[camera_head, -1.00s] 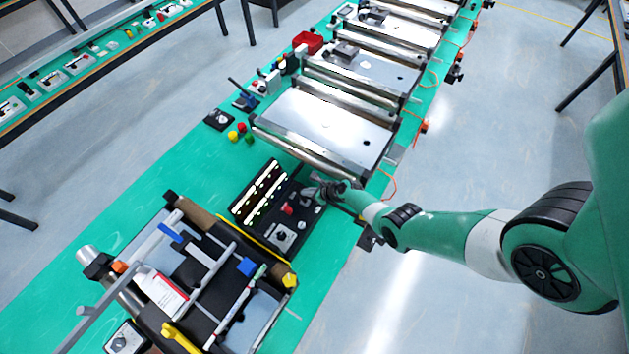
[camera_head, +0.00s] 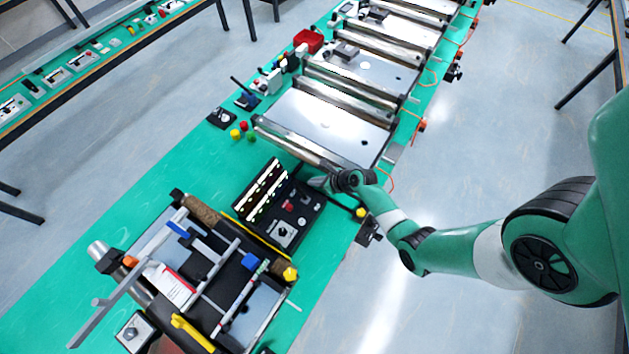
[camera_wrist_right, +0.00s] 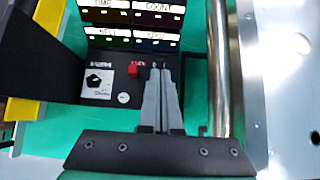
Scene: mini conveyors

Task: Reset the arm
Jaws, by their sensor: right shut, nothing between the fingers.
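My right arm comes in from the right in the head view, and its gripper (camera_head: 318,183) is over the right edge of a black control box (camera_head: 310,212). In the right wrist view the two grey fingers of this gripper (camera_wrist_right: 158,68) lie together, shut and empty. Their tips are near the red switch (camera_wrist_right: 134,70) on the box panel. I cannot tell whether they touch the box. The box has lit label rows, a red switch and a white plate with a black knob (camera_wrist_right: 97,82). My left gripper is not in view.
A metal conveyor (camera_head: 325,122) with a steel roller stands just behind the gripper. A conveyor with a black belt, blue clips and yellow parts (camera_head: 190,330) is at the lower left. Green table surface (camera_head: 160,160) is bare left of the box. Small red, yellow and green buttons (camera_head: 243,126) stand further back.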

